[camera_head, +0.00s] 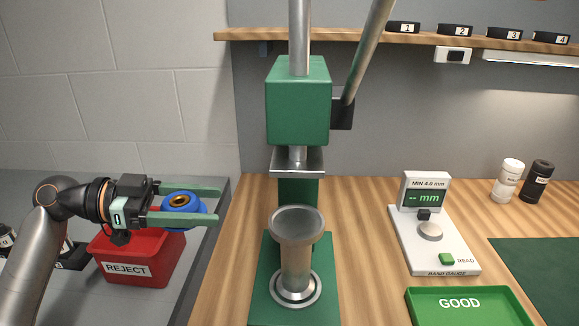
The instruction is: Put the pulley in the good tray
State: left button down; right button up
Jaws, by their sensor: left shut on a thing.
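A blue pulley (184,207) with a brass-coloured centre is between the green fingers of my left gripper (200,205). The gripper is shut on it, above and beside the red reject bin (160,262) at the left. The green good tray (468,312) lies at the lower right on the wooden bench; its visible floor is empty and its near part is cut off by the picture edge. My right gripper is not in view.
A green press (298,100) with a metal cup-shaped stand (297,255) stands between the gripper and the good tray. A band gauge (432,240) sits behind the tray, its display showing "-- mm". Two bottles (509,180) stand at the back right beyond a dark green mat (545,260).

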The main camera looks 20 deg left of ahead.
pick_arm(q)
jog(key=shift+d+f+p, duration=0.2)
jog(key=shift+f+p, duration=0.05)
jog(key=shift+p, duration=0.05)
jog(key=s+d+f+n+t+y+p, duration=0.1)
jog(key=s+d+f+t+p, duration=0.1)
jog(key=d+f+p, duration=0.3)
notch_tip(320, 180, down, 4)
jog(key=shift+s+d+r+n, duration=0.2)
jog(key=shift+s+d+n, duration=0.15)
jog(key=shift+d, duration=0.6)
jog(key=shift+r, duration=0.1)
jog(key=s+d+r+m+g+h, duration=0.25)
jog(key=d+r+m+g, duration=0.3)
jog(key=d+r, duration=0.45)
jog(key=w+d+n+t+y, duration=0.2)
jog(key=w+d+n+t, duration=0.3)
jog(key=w+d, duration=0.3)
jog(key=shift+d+r+n+t+y, duration=0.3)
jog(key=shift+d+r+t+y, duration=0.1)
jog(key=shift+d, duration=0.45)
